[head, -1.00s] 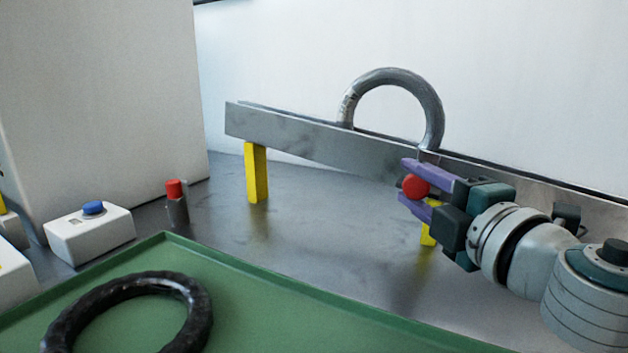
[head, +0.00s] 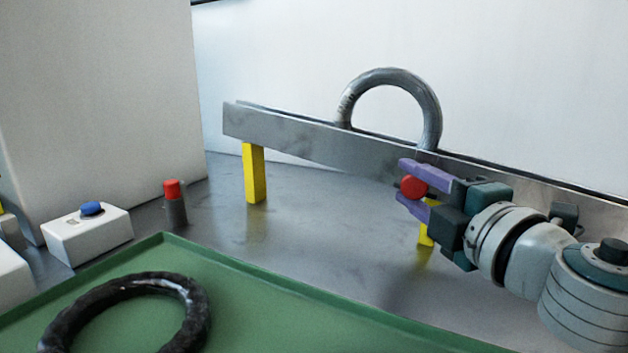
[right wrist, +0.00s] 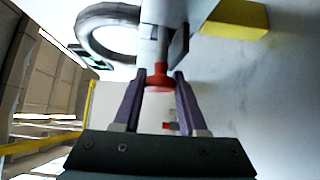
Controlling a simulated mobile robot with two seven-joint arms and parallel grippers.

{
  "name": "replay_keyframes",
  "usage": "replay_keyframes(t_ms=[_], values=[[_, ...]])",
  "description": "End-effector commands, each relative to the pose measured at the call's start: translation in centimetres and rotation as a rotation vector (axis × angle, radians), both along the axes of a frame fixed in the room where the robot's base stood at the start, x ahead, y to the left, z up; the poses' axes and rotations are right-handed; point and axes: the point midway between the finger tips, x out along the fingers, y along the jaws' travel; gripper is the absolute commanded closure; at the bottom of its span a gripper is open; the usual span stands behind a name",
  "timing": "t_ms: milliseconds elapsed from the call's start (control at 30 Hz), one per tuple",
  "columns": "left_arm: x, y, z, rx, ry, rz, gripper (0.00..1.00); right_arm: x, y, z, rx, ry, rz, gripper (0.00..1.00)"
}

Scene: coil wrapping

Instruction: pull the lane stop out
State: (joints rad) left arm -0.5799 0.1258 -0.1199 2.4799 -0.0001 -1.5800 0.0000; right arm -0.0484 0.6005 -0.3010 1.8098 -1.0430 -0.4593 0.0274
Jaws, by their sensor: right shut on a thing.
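The lane stop shows as a round red knob (head: 413,187) at the near side of the grey rail lane (head: 300,138). My right gripper (head: 403,182) is shut on the knob, with one purple finger above it and one below. In the right wrist view the red knob (right wrist: 160,79) sits between the fingers, on a grey pin that runs to the rail. How deep the pin sits in the rail is unclear. A grey coil (head: 432,105) stands upright in the lane, just above the gripper. My left gripper is out of view.
Yellow legs (head: 255,174) carry the rail. A green tray (head: 270,300) in front holds a dark ring (head: 195,318). To the left are a white box with a blue button (head: 92,209) and a grey post with a red top (head: 173,190). The grey surface under the rail is mostly clear.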

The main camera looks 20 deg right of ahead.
Motion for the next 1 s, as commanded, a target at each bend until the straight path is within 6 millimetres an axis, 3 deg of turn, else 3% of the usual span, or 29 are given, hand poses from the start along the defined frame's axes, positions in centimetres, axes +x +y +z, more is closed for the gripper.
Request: replay_keyframes(t_ms=[333, 600, 933, 967, 1000], values=[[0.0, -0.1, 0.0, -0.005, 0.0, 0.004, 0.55, -0.1, 0.1, 0.0, 0.001, 0.001, 0.0, 1.0], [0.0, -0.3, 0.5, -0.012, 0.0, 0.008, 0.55, -2.6, 3.1, -0.1, 0.003, 0.002, 0.003, 1.0], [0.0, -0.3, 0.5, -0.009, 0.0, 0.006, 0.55, -2.9, 3.5, 0.1, 0.0, -0.001, 0.005, 1.0], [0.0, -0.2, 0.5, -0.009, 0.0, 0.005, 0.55, -2.9, 3.5, 0.1, 0.0, -0.002, 0.005, 0.56], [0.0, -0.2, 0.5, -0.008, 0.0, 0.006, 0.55, -2.9, 3.5, 0.1, 0.001, -0.002, 0.005, 0.51]])
